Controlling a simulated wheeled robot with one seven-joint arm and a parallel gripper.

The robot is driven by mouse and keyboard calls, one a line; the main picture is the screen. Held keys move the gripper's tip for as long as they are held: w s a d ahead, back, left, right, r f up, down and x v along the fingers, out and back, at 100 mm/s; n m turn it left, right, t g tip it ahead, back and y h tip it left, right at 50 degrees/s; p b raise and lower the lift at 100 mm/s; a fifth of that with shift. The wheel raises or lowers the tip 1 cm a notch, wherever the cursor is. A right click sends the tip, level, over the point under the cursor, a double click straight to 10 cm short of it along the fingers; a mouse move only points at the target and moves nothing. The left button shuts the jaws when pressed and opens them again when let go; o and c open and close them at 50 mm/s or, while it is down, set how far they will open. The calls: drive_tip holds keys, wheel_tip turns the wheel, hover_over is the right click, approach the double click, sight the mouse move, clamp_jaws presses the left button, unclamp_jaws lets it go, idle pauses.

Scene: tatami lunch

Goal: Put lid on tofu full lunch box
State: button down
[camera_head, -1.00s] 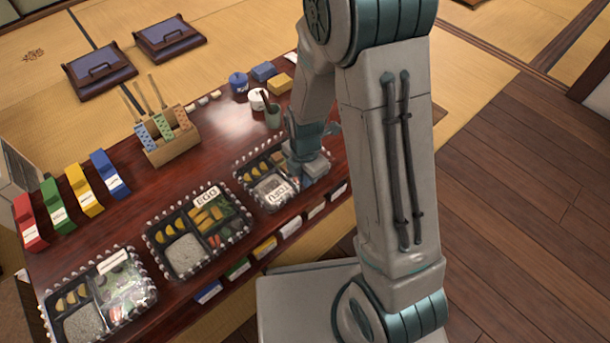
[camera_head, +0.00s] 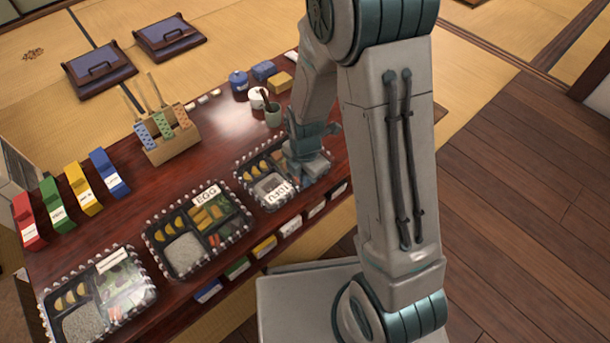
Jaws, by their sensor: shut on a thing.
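The tofu lunch box (camera_head: 268,205) is a dark compartment box with a beaded rim, at the right end of the row on the dark red table. My gripper (camera_head: 303,176) is low over the right part of this box and hides that part. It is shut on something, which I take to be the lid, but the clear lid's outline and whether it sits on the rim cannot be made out. The fingertips are hidden.
An egg-labelled box (camera_head: 150,240) and another lunch box (camera_head: 45,305) stand to the left. A wooden holder (camera_head: 172,152), coloured packs (camera_head: 109,174), a white jar (camera_head: 256,98) and a green cup (camera_head: 273,117) stand behind. The table middle (camera_head: 215,150) is clear.

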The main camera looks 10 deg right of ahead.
drive_tip(key=shift+f, duration=0.2)
idle(0.4)
drive_tip(key=c, duration=0.9)
unclamp_jaws()
drive_tip(key=shift+c, duration=0.2)
drive_tip(key=shift+r, duration=0.1)
drive_tip(key=shift+r+p, duration=3.3)
drive_tip(key=shift+r, duration=0.6)
